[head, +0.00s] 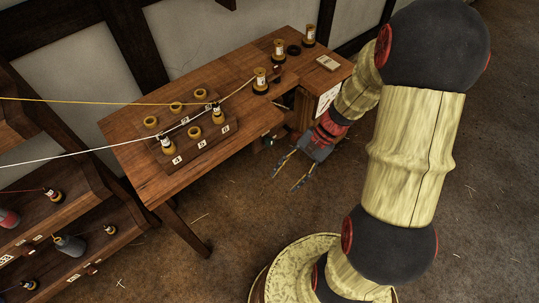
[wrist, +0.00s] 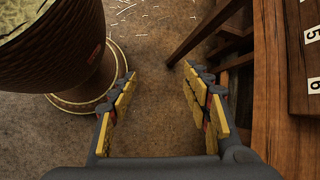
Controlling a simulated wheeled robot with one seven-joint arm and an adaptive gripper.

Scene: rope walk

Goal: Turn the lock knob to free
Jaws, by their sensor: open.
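My gripper (head: 286,181) is open and empty, in front of the wooden table (head: 146,163) and below the level of its top. The wrist view shows both yellow-padded fingers (wrist: 160,76) apart, with bare floor between them. A small dark round part (head: 268,141) shows under the table's front edge, just left of my gripper and apart from it. It may be the lock knob, but it is too small to tell, and its setting cannot be read. No knob is clear in the wrist view.
A numbered wooden block (head: 200,150) with several cups and bobbins sits on the table. Yellow and white cords (head: 75,101) run to it from the left. Shelves with bobbins (head: 50,235) stand at the left. A table leg (wrist: 206,30) shows in the wrist view. The floor in front is open.

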